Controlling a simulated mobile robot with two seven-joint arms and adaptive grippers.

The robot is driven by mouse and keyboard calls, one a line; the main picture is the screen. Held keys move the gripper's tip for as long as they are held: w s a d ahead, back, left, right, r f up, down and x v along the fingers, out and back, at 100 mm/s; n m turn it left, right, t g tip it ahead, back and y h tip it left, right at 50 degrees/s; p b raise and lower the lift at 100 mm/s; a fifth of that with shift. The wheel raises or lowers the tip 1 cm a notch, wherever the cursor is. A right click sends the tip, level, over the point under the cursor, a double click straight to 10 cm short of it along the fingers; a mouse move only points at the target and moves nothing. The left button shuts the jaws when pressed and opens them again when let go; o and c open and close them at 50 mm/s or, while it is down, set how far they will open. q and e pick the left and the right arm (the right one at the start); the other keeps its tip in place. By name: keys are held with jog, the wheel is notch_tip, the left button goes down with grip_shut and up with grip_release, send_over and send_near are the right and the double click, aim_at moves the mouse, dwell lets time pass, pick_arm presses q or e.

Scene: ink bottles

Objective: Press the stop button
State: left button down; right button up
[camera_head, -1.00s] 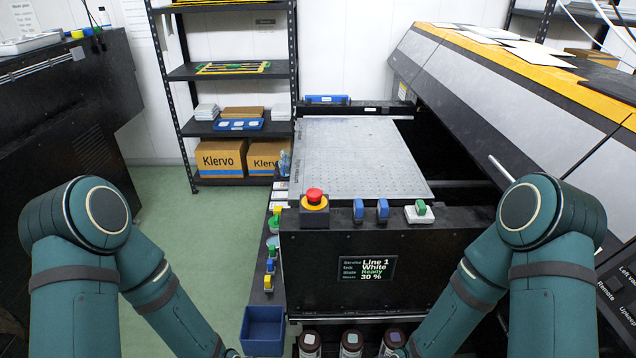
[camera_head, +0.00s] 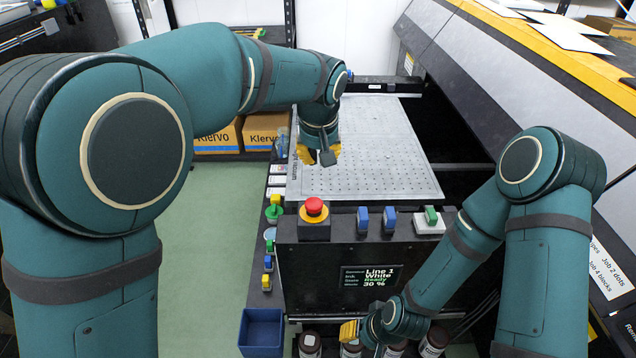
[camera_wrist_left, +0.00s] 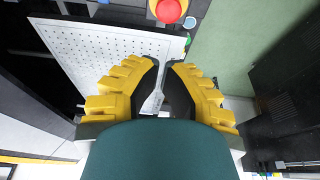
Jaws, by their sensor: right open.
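The red stop button (camera_head: 314,206) sits on a yellow collar and dark box at the front left of the printer housing. It also shows at the top edge of the left wrist view (camera_wrist_left: 168,9). My left gripper (camera_head: 319,158) is above the perforated platen, behind the button and apart from it.
The screen (camera_head: 368,278) reads Line 1, White, Ready, 30 %. Dark ink bottles (camera_head: 309,345) stand below. A blue bin (camera_head: 262,332) is at lower left. The platen (camera_head: 400,150) is clear.

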aim_at(318, 199)
pick_arm(q)
jog(key=shift+s, duration=0.15)
pick_arm(e)
jog(key=shift+s, duration=0.15)
pick_arm(q)
jog(key=x, duration=0.4)
jog(key=b+x, duration=0.1)
jog(key=x, duration=0.7)
jog(key=shift+s+f+b, duration=0.25)
jog(key=shift+f+b, duration=0.15)
jog(key=shift+f, duration=0.65)
pick_arm(e)
jog(key=shift+s+f, duration=0.25)
jog(key=shift+f, duration=0.7)
